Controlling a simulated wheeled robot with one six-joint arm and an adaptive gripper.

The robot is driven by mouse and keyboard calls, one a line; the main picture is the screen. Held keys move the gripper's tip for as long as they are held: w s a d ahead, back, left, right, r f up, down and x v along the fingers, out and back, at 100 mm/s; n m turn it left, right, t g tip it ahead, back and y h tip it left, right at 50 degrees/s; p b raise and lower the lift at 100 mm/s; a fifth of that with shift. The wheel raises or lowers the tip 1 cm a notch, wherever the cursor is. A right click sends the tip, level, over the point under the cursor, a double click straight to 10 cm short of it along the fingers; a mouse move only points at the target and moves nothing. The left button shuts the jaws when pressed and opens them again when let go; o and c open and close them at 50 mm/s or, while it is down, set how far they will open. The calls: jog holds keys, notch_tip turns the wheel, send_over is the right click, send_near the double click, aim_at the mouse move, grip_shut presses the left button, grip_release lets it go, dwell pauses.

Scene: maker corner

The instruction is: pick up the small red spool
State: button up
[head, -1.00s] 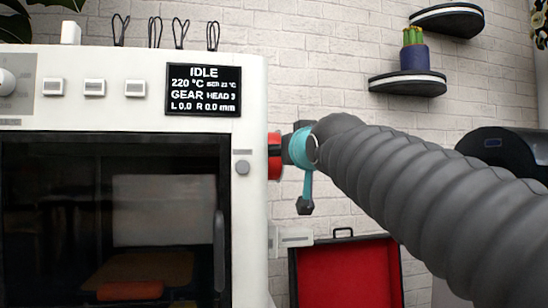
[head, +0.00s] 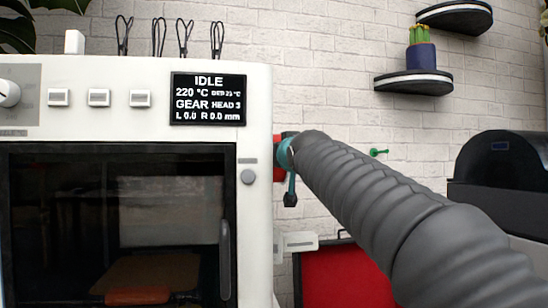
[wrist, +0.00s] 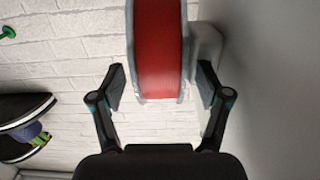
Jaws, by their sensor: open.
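The small red spool (wrist: 160,45) has pale rims. In the wrist view it is upper middle, between and beyond the fingertips of my gripper (wrist: 163,84). The jaws are open, with a finger on each side and a gap to the spool; they do not grip it. In the head view a sliver of the red spool (head: 279,146) shows at the right side of the white printer. There my gripper (head: 287,158) is beside it, mostly hidden behind my grey arm, and the arm hides most of the spool.
The white printer (head: 258,120) with its dark door stands left, close to my gripper. An open red case (head: 345,280) is below. Dark shelves (head: 415,82) with a potted cactus (head: 420,55) and a green peg (head: 378,152) are on the brick wall. A dark machine (head: 505,165) stands right.

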jog(key=shift+r, duration=0.1)
grip_shut()
dwell(0.3)
jog(key=shift+r+p, duration=0.4)
jog(key=shift+r, duration=0.1)
jog(key=shift+w+d+f, duration=0.15)
jog(key=shift+w+d, duration=0.05)
jog(key=shift+d, duration=0.2)
jog(key=w+d, duration=0.2)
jog(key=d, duration=0.8)
jog(key=w+d+b, duration=0.1)
jog(key=w+d, duration=0.2)
jog(key=d, duration=0.7)
jog(key=w+d+b, duration=0.1)
jog(key=w+d, duration=0.2)
jog(key=d, duration=0.7)
jog(key=shift+w, duration=0.25)
